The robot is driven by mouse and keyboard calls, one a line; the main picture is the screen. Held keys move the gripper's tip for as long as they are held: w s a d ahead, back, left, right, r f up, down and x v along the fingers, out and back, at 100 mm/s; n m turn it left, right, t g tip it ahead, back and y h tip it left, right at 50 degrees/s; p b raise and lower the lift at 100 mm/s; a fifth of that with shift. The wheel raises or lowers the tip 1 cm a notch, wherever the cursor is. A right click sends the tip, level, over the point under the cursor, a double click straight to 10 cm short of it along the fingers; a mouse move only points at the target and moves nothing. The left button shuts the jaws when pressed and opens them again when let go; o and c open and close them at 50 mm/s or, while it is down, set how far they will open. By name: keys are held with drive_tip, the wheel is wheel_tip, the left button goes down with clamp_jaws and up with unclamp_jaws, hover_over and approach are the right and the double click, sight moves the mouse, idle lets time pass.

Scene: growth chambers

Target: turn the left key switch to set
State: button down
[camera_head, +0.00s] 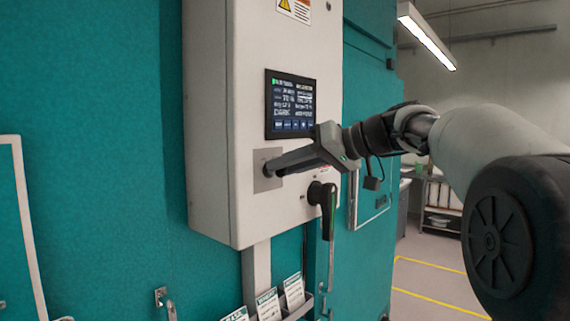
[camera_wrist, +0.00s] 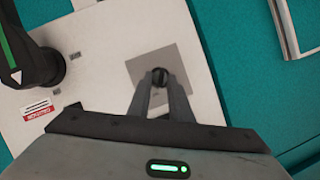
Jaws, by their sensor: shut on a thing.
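The left key switch (camera_wrist: 161,76) is a small dark round knob on a grey square plate (camera_wrist: 140,68) on the front of the white control box. My gripper (camera_wrist: 160,82) is shut on the switch, with one finger on each side of it. In the head view my gripper (camera_head: 277,172) reaches in from the right, and its fingertips meet the grey plate (camera_head: 262,184). The fingers hide the switch there. I cannot read any position labels or tell which position the switch points to.
A black rotary handle (camera_head: 325,207) hangs on the box just below and right of my gripper. A lit screen (camera_head: 290,104) sits above it on the white box (camera_head: 210,110). Card holders (camera_head: 268,303) are below. The floor (camera_head: 430,285) at right is open.

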idle(0.4)
drive_tip(key=c, duration=1.9)
unclamp_jaws()
drive_tip(key=shift+c, duration=0.2)
drive_tip(key=shift+d, duration=0.1)
drive_tip(key=v, duration=1.7)
drive_tip(key=shift+d+b, duration=0.25)
drive_tip(key=shift+b, duration=0.1)
drive_tip(key=shift+w+f, duration=0.1)
drive_tip(key=shift+f, duration=0.05)
